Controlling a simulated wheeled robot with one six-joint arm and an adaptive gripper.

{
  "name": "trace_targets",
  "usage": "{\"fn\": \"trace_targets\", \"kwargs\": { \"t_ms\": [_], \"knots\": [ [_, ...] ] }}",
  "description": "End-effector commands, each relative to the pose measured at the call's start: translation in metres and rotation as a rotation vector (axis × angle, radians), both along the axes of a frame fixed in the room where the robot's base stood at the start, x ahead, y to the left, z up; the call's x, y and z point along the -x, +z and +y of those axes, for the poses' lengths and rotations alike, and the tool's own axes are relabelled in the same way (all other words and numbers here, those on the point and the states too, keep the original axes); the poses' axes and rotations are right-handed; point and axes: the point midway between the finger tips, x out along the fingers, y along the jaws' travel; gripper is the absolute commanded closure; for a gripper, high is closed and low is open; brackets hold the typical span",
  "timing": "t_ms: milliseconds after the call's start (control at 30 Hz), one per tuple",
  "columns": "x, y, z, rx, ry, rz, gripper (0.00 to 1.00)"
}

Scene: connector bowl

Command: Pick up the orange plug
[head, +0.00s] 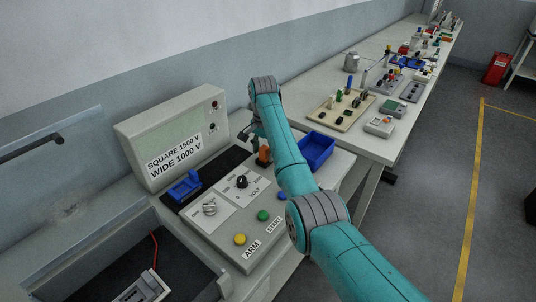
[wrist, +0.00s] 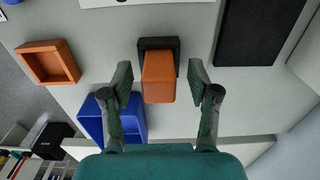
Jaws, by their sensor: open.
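The orange plug (wrist: 158,78) stands on a small black base (wrist: 168,45) on the grey console top in the wrist view. My gripper (wrist: 160,84) is open, with one finger on each side of the plug and a gap showing at both sides. In the head view the orange plug (head: 264,155) shows just below my gripper (head: 254,132), beside my teal arm. The arm hides part of the console there.
A hollow orange square piece (wrist: 50,62) and a blue bin (wrist: 112,118) lie near the plug.

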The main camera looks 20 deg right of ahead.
Motion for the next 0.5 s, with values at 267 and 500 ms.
{"fn": "trace_targets", "kwargs": {
  "t_ms": [267,500],
  "knots": [
    [0.0004,-0.003,0.0011,0.0,0.0,0.0,0.47],
    [0.0003,-0.0028,0.001,0.0,0.0,0.0,1.0]
  ]
}}
